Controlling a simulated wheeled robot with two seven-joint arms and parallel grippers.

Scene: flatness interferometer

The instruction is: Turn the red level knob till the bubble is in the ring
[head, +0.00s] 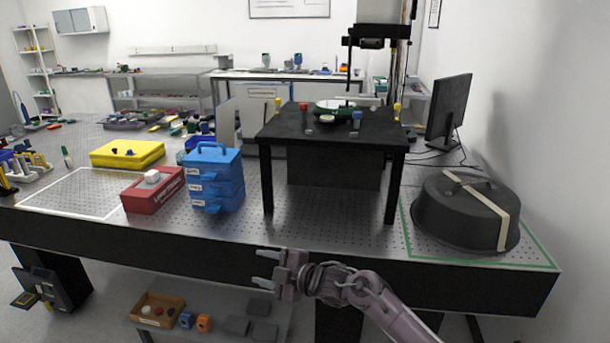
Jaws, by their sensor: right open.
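A blue knob (357,117) and two yellow knobs (277,102) also stand on that tabletop. A small round pale piece (326,119) lies between the red and blue knobs; I cannot tell whether it is the level, and no bubble or ring can be made out. My right gripper (266,268) is open and empty, in front of the bench's front edge, well below and nearer than the red knob. My left gripper is out of view.
The perforated bench (330,228) carries a blue drawer case (214,178), a red box (152,190) and a yellow case (127,153) on the left. A black round cover (465,212) and a monitor (448,108) are on the right. A dark column rises behind the raised table.

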